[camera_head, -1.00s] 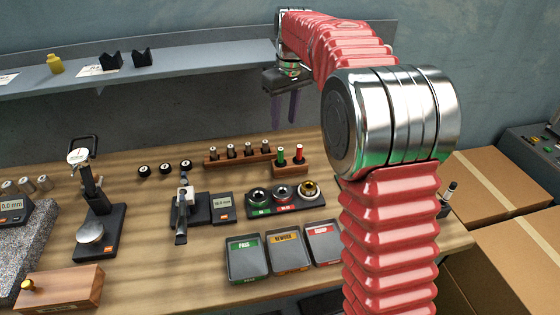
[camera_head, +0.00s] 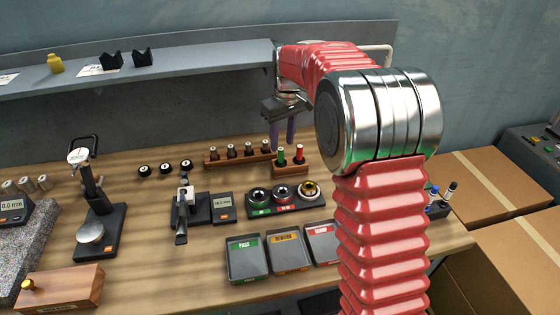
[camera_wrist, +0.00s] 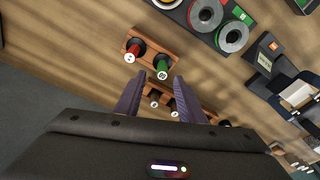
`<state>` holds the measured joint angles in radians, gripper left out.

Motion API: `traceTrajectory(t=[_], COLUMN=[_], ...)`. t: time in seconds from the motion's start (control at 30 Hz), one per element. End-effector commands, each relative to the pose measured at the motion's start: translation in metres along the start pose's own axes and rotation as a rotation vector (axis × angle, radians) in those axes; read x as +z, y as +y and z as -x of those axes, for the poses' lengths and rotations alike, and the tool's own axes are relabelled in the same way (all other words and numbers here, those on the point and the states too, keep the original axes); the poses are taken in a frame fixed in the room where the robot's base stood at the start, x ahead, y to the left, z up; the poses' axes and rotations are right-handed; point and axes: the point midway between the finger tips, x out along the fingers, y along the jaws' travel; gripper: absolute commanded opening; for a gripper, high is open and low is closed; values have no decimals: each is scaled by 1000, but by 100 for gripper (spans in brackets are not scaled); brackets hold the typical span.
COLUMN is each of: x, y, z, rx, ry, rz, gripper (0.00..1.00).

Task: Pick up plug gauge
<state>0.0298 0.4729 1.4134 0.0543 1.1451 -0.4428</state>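Two plug-like pieces, one green-topped (camera_head: 282,158) and one red-topped (camera_head: 299,153), stand upright in a small wooden block (camera_head: 291,169). I cannot tell which one the task calls the plug gauge. In the wrist view the green piece (camera_wrist: 162,68) appears between and just beyond my fingertips, and the red piece (camera_wrist: 131,53) is to its left. My gripper (camera_head: 283,143) hangs fingers down above and behind the block. Its purple fingers are apart with nothing held between them, as the wrist view (camera_wrist: 159,76) shows.
A longer wooden rack (camera_head: 240,157) with several dark pins stands close beside the block. A dark tray with ring gauges (camera_head: 285,198) lies in front. Three labelled bins (camera_head: 246,259) are nearer. A grey shelf (camera_head: 200,70) runs behind and above.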

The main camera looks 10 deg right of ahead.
Motion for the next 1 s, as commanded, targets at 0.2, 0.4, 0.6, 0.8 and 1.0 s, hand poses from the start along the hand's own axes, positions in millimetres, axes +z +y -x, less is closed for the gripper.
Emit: traceTrajectory(t=[0.2, 0.4, 0.6, 0.8, 1.0], x=[3, 4, 4, 4, 4], y=[-3, -4, -4, -3, -3], z=[-21, -46, -51, -51, -51], rx=[-1, -2, 0, -1, -1], ry=[-3, -2, 1, 0, 0], rz=[0, 0, 0, -1, -1], gripper=[36, 36, 36, 36, 36])
